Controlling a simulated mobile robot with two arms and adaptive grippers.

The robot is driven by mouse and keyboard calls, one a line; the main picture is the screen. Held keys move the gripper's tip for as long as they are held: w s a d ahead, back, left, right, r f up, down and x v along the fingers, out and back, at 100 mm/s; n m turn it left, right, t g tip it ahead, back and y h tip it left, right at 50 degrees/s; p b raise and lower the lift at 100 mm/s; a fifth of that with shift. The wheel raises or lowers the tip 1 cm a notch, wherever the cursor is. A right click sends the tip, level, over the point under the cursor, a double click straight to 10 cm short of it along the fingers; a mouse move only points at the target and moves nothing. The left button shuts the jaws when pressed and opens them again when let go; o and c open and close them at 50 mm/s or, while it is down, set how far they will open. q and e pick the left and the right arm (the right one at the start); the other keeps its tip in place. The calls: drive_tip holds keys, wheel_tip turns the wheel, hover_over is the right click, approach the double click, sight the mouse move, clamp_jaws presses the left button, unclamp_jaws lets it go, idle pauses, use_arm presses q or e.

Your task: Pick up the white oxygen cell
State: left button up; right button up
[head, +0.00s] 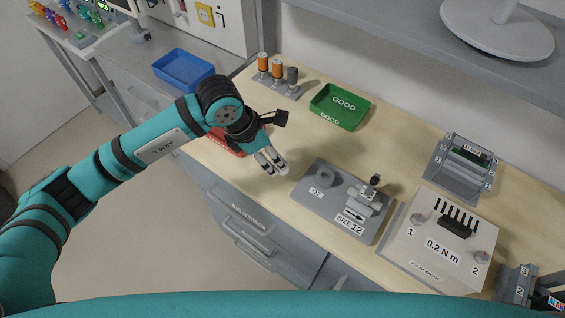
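I cannot make out a white oxygen cell anywhere in the head view. My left gripper (273,164) hangs over the front edge of the wooden bench, left of the grey O2 fixture plate (305,199). Its two pale fingers point down and to the right, close together. Whether they are open or hold something is too small to tell. A grey ring-shaped seat (325,177) on the plate shows no white cell. A red tray (232,146) is mostly hidden behind my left arm. My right gripper is not in view.
A rack with two orange cylinders (277,68) and a grey one (292,77) stands at the back. A green GOOD tray (322,111), a blue tray (183,60) and a 0.2 N m box (443,243) are nearby. Bench between green tray and plate is clear.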

use_arm(q)
drive_tip(key=shift+d+f+p, duration=0.3)
drive_tip(key=shift+f+p, duration=0.05)
drive_tip(key=shift+f, duration=0.05)
drive_tip(key=x, duration=0.1)
drive_tip(key=p+x, duration=0.1)
drive_tip(key=x, duration=0.1)
drive_tip(key=shift+s+d+f+p, duration=0.2)
drive_tip(key=shift+d+p, duration=0.15)
drive_tip(key=shift+d, duration=0.05)
drive_tip(key=shift+w+d+f, duration=0.1)
drive_tip(key=shift+d+f, duration=0.05)
drive_tip(key=shift+f, duration=0.35)
clamp_jaws()
